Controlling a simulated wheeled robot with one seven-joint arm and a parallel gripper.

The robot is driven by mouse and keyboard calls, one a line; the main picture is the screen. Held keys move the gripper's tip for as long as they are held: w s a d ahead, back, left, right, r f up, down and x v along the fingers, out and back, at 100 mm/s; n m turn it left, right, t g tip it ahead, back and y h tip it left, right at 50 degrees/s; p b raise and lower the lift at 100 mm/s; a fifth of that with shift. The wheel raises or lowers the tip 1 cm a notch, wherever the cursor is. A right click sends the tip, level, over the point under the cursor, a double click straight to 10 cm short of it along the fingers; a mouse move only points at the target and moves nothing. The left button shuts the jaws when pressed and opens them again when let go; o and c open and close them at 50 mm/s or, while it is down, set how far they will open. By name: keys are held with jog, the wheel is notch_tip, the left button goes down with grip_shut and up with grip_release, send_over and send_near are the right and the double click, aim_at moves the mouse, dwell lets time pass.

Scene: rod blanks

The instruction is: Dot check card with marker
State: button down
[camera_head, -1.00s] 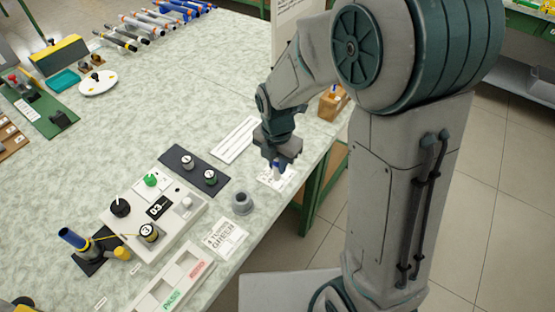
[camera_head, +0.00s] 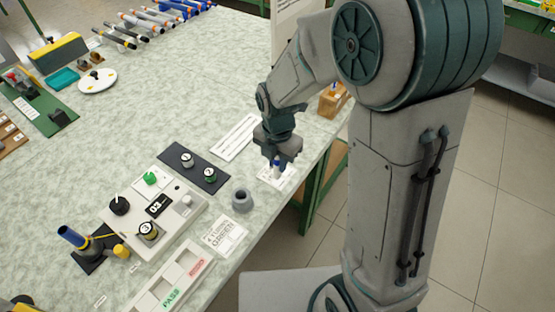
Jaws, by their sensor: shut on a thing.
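My gripper (camera_head: 277,157) points down over the right part of the bench, near its edge. A white card (camera_head: 285,176) lies flat directly under the marker. The marker's lower end is over the card; I cannot tell whether it touches. Any dot on the card is too small to make out.
A grey ring-shaped holder (camera_head: 242,200) stands left of the card. A grey tester box (camera_head: 180,212) with knobs and a pass tray (camera_head: 172,280) are further left and front. A wooden block (camera_head: 333,100) sits behind at the bench edge. A white strip (camera_head: 234,138) lies beyond.

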jog(key=shift+f+b, duration=0.4)
jog(key=shift+f, duration=0.15)
dwell(0.6)
jog(key=shift+r, duration=0.2)
dwell(0.3)
jog(key=shift+r+p, duration=3.3)
jog(key=shift+r, duration=0.6)
jog(key=shift+f, duration=0.1)
